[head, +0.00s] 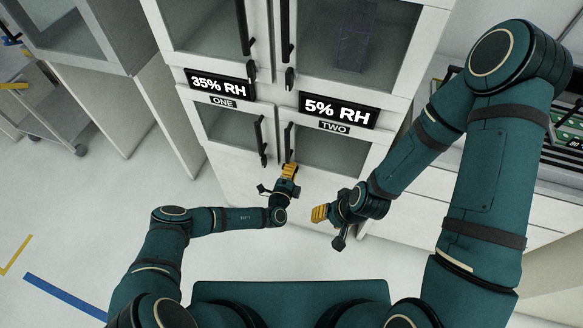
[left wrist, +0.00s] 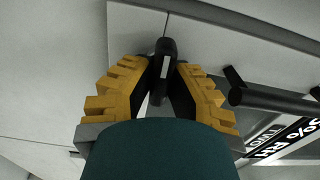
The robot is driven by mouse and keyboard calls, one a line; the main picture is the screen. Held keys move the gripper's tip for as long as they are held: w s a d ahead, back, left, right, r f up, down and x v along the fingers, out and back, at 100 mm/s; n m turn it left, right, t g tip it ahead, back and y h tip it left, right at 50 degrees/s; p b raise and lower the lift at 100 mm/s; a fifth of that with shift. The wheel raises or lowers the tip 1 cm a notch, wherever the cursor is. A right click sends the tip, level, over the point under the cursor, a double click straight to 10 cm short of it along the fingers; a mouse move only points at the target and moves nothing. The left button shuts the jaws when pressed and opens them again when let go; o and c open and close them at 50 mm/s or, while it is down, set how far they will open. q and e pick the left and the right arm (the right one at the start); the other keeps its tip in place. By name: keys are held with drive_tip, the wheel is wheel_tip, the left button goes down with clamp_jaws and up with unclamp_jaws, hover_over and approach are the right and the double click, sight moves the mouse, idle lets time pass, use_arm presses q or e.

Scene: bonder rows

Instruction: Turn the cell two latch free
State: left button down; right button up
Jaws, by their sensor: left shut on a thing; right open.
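The cell two cabinet door (head: 335,150) is a grey window in a white frame, under the black 5% RH sign (head: 338,110) and TWO plate. It looks closed. Its black upright handle (head: 287,138) is on the left side. The latch, a black lever with a pale stripe, shows in the left wrist view (left wrist: 164,68), between the yellow fingers. My left gripper (head: 290,170) is shut on this latch below the handle. It mostly hides the latch in the head view. My right gripper (head: 320,213) is open and empty, apart from the cabinet.
The cell one door (head: 225,130), with its own handle and latch (head: 264,160), is close on the left. Upper doors have black handles and latches (head: 290,78). A cart (head: 45,110) stands far left. A bench with green equipment is at right. The floor at lower left is clear.

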use_arm(q)
drive_tip(key=shift+w+m, duration=0.1)
drive_tip(key=shift+m, duration=0.3)
drive_tip(key=c, duration=0.9)
unclamp_jaws()
drive_tip(key=shift+c, duration=0.2)
drive_tip(key=v, duration=1.2)
